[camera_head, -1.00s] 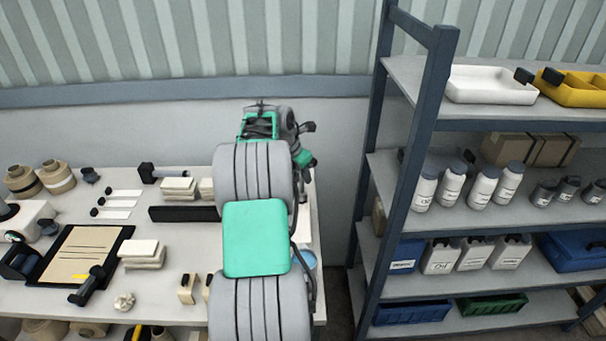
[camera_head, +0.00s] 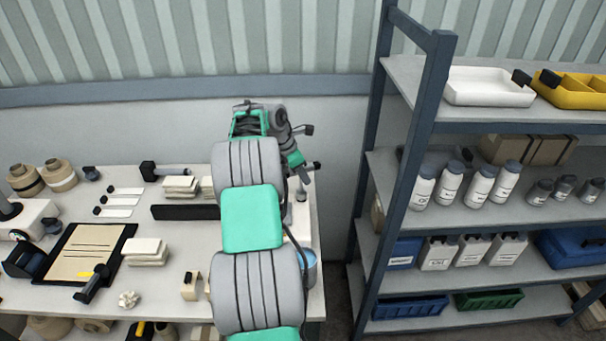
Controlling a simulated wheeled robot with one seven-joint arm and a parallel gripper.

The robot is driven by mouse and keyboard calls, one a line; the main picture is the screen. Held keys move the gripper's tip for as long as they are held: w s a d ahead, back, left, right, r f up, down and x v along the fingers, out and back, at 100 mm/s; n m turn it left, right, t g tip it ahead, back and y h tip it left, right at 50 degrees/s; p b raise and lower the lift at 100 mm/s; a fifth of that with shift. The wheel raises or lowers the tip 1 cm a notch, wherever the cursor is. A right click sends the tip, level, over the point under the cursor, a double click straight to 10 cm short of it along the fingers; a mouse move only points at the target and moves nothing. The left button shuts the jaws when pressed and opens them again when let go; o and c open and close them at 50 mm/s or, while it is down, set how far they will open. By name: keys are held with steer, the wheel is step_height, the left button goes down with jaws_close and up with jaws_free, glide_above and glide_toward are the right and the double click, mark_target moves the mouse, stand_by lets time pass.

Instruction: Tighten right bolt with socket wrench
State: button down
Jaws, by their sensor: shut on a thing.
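My gripper (camera_head: 304,178) hangs past the far right of my arm, above the right end of the table. It is shut on a small tool with a dark end (camera_head: 317,165) and a silver lower part (camera_head: 301,193), which looks like the socket wrench. My arm and wrist hide much of it. I cannot make out the right bolt; the spot below the gripper is mostly covered by my arm. I cannot tell whether the tool touches anything.
The table (camera_head: 165,285) holds a clipboard (camera_head: 78,252), stacked pale blocks (camera_head: 145,252) and a long black bar (camera_head: 185,212). A blue-rimmed container (camera_head: 308,268) shows at my arm's right. A shelf rack (camera_head: 408,150) with bottles stands to the right, across a narrow gap.

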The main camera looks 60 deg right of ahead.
steer(key=shift+s+r, duration=0.15)
steer(key=shift+r, duration=2.45)
